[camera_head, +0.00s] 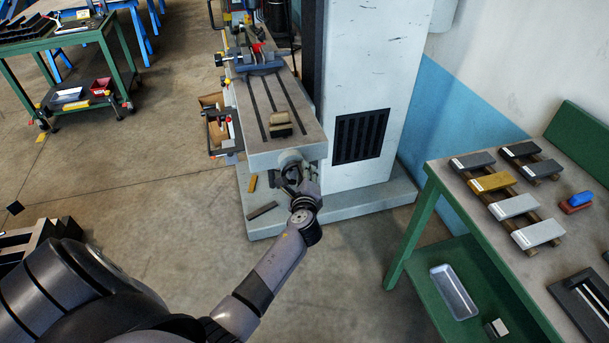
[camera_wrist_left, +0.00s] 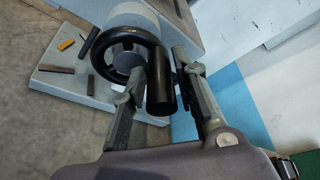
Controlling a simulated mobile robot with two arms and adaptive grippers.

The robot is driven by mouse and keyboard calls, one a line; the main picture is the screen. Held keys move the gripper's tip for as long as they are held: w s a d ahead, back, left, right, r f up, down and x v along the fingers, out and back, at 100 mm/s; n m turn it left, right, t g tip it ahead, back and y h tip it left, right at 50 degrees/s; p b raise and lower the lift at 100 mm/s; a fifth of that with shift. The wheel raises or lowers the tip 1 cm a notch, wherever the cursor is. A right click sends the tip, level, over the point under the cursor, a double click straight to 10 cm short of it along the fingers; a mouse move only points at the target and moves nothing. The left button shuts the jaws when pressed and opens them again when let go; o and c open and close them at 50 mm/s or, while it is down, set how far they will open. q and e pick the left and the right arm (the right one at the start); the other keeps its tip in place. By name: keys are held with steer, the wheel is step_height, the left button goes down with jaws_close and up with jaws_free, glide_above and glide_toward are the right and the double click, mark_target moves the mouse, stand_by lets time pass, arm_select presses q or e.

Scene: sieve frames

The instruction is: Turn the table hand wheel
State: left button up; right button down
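The table hand wheel (camera_head: 287,168) is a dark ring on the near end of the milling machine's table. In the left wrist view the black wheel rim (camera_wrist_left: 97,52) surrounds a grey hub, and a black cylindrical handle (camera_wrist_left: 162,85) sticks out from the rim toward me. My left gripper (camera_head: 302,182) is at the wheel. In the left wrist view its two fingers (camera_wrist_left: 160,90) are spread, one on each side of the handle. I cannot tell whether either finger touches it. My right gripper is not in view.
The machine table (camera_head: 268,105) carries a small tan block. The white machine column (camera_head: 365,60) stands right of it, and the base (camera_head: 375,205) holds small loose bars. A green workbench (camera_head: 440,172) is at the right and a green cart (camera_head: 106,40) at far left. Floor is clear between.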

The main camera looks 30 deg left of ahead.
arm_select(q)
jaws_close()
steer(key=shift+f, duration=0.1)
steer(key=n+b, duration=0.1)
steer(key=b, duration=0.1)
steer(key=n+t+b, duration=0.1)
steer(key=b, duration=0.2)
steer(key=shift+s+a+f+n, duration=0.15)
steer(key=shift+s+a+n, duration=0.15)
steer(key=shift+s+a, duration=0.1)
steer(key=shift+s+b, duration=0.1)
steer(key=shift+b, duration=0.2)
steer(key=shift+r+n+t, duration=0.3)
steer(key=shift+r+n, duration=0.05)
steer(key=shift+n, duration=0.05)
